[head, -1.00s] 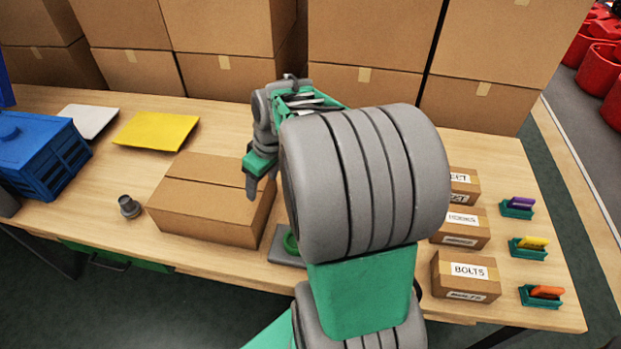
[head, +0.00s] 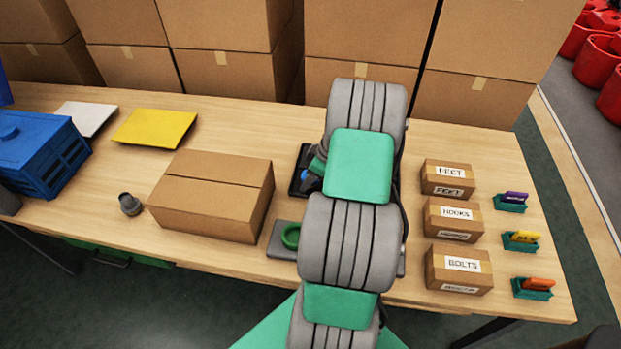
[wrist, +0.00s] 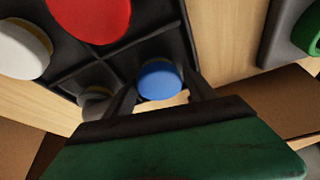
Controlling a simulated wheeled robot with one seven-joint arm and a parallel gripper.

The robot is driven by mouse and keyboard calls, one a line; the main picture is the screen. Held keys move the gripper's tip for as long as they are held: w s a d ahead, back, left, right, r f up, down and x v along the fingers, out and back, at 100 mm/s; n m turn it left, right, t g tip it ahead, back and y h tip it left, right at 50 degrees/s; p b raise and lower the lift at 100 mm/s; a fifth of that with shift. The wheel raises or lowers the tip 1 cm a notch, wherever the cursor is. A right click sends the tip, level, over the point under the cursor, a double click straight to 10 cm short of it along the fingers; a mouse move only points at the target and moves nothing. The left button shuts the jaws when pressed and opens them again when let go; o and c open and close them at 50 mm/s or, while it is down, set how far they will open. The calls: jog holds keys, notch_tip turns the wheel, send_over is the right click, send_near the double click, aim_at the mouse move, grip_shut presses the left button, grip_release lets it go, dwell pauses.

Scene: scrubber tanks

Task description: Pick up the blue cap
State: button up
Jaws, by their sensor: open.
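The blue cap (wrist: 158,81) sits in a compartment of a black divided tray (wrist: 95,52) in the wrist view. My gripper (wrist: 158,97) is open, with its two fingers on either side of the blue cap; I cannot tell whether they touch it. In the head view a bit of the blue cap (head: 305,175) shows in the black tray (head: 296,184), and my arm hides most of the tray. A red cap (wrist: 92,16), a white cap (wrist: 22,48) and a grey cap (wrist: 96,98) are in other compartments.
A closed cardboard box (head: 212,197) stands left of the tray. A grey plate with a green ring (head: 291,236) lies in front of it. Large boxes line the back.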

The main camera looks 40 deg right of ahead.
jog(key=c, duration=1.1)
